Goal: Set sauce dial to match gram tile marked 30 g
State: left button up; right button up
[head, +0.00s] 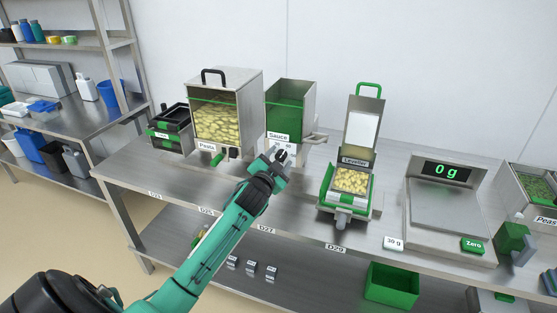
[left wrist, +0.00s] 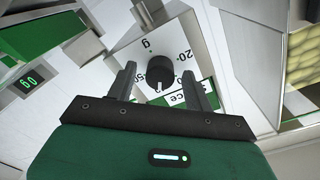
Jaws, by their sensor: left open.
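The sauce dial is a round black knob (left wrist: 160,72) on a pale plate with printed numbers; "20" and a "g" are legible, other marks are partly covered. A small white mark shows on the knob's lower edge. My left gripper (left wrist: 159,70) is open, its fingers on either side of the knob; I cannot tell whether they touch it. In the head view my left gripper (head: 283,153) is in front of the sauce dispenser (head: 290,104) and hides the dial. The gram tile (head: 393,243) marked "30 g" lies at the table's front edge, left of the scale. My right gripper is out of view.
The pasta dispenser (head: 226,88) stands left of the sauce dispenser. The leveller (head: 352,160), holding a filled tray, and the scale (head: 447,209) reading 0 g stand to the right. Bare steel tabletop (head: 300,190) lies between my left gripper and the leveller.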

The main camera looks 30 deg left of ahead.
pick_arm(q)
jog(key=c, duration=0.9)
jog(key=shift+c, duration=0.4)
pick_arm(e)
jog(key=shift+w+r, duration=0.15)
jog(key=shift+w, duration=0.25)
pick_arm(q)
jog(key=n+p, duration=0.3)
jog(key=n, duration=0.2)
jog(key=shift+r+n, duration=0.1)
jog(key=shift+n, duration=0.2)
jog(key=n+p, duration=0.2)
jog(key=n, duration=0.1)
jog(key=shift+n+p, duration=0.85)
jog(key=shift+n, duration=0.85)
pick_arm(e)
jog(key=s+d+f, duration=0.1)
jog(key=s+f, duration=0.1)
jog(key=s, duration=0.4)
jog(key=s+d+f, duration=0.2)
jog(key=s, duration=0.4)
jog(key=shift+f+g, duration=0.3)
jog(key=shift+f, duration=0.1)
